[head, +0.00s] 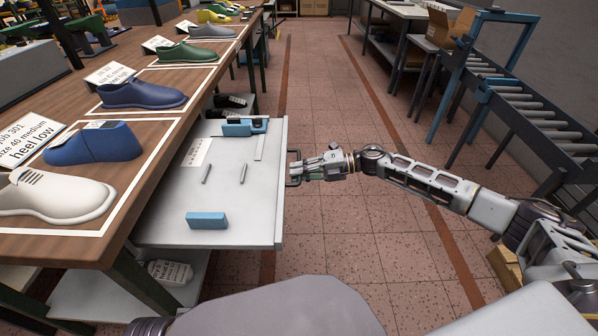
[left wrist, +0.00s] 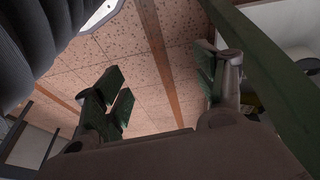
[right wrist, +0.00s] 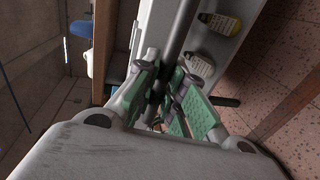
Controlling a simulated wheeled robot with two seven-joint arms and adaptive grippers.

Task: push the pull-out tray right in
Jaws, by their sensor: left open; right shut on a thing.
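The white pull-out tray (head: 255,205) sticks out to the right from under the wooden bench in the head view. It carries a blue block (head: 207,220) near its front corner, two small grey rods, a paper sheet and more blue and dark pieces at the far end. Its dark handle (head: 292,180) is on the right-hand edge. My right gripper (head: 300,170) is shut on that handle, its arm reaching in from the right. In the right wrist view its green-padded fingers (right wrist: 170,95) close around a dark bar. My left gripper (left wrist: 163,78) is open and empty, outside the head view.
The wooden bench (head: 160,85) holds several shoe lasts with cards. The tiled aisle (head: 330,100) right of the tray is open. A roller conveyor (head: 530,110) stands at the right.

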